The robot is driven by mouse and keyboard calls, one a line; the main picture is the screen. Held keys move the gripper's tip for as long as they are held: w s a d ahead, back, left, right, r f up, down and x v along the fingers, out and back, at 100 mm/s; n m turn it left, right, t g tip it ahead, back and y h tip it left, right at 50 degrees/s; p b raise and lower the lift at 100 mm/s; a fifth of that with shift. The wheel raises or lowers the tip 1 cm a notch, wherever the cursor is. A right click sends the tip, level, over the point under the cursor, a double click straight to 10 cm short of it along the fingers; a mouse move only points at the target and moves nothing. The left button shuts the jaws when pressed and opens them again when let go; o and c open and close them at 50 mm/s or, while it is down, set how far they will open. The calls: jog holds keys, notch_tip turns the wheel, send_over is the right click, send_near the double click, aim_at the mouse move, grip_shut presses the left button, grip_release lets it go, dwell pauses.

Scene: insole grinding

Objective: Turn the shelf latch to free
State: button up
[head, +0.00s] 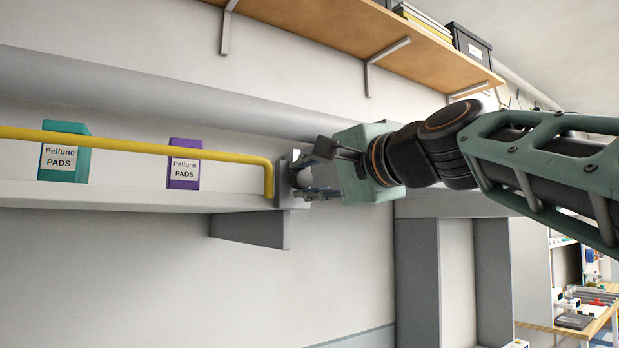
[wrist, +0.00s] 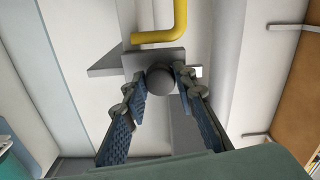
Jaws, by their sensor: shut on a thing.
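A teal pads box (head: 64,155) and a purple pads box (head: 184,165) stand on the shelf (head: 130,197) behind the rail. A grey pipe (head: 150,92) runs above. A wooden shelf (head: 370,32) with dark boxes is higher up. Grey cabinets (head: 450,265) stand lower right.

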dwell(0.3)
jog(key=o, duration=1.2)
jog(key=shift+c, duration=0.2)
jog(key=v, duration=1.2)
